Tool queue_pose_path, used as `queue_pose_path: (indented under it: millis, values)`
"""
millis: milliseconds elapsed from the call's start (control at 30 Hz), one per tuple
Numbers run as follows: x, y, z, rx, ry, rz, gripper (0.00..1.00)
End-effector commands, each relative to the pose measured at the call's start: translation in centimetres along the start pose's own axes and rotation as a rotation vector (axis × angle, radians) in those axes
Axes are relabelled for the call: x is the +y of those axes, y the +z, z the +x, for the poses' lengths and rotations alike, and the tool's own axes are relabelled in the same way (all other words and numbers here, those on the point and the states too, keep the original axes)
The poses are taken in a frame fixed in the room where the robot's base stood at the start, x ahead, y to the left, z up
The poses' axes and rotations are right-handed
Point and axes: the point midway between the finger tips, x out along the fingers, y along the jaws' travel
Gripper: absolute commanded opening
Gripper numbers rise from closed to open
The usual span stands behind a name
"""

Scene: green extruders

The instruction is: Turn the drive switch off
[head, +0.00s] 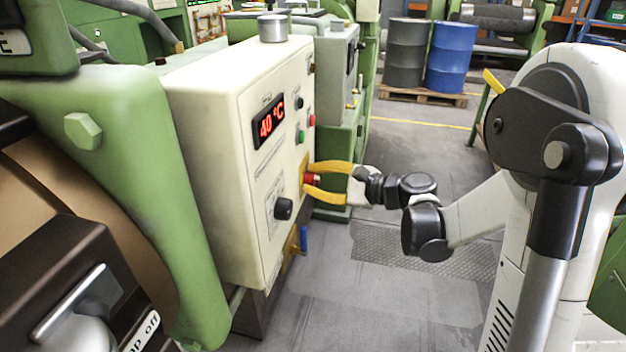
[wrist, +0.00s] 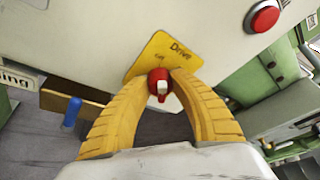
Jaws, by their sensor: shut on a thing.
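The drive switch (wrist: 158,84) is a red rotary knob with a pale pointer bar, on a yellow plate (wrist: 168,50) labelled "Drive" in the wrist view. In the head view the red switch (head: 313,180) shows on the side of the cream control box. My gripper (head: 307,182) has two yellow fingers reaching to the panel from the right. In the wrist view my gripper (wrist: 161,80) has its fingertips closed on both sides of the red knob. The smaller lettering on the plate is too small to read surely.
The cream control box (head: 210,130) has a red "40 °C" display (head: 268,122), a black knob (head: 284,209) and several buttons. A red button (wrist: 264,17) sits right of the plate. A blue-handled valve (head: 303,240) is below. Barrels (head: 450,57) stand far back.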

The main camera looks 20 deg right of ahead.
Motion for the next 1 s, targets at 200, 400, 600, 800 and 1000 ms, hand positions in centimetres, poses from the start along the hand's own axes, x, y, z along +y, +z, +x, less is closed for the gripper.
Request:
queue_pose_path:
  millis: [200,400,600,800,1000]
  values:
    - [0.1,-0.1,0.0,0.001,0.002,-0.001,0.42]
    - [0.0,0.0,0.0,0.001,0.001,0.000,0.51]
    - [0.0,0.0,-0.4,0.001,0.000,0.001,0.51]
    - [-0.1,-0.1,-3.8,0.004,-0.003,0.003,0.51]
    - [-0.1,-0.1,-8.3,0.004,-0.002,0.002,0.51]
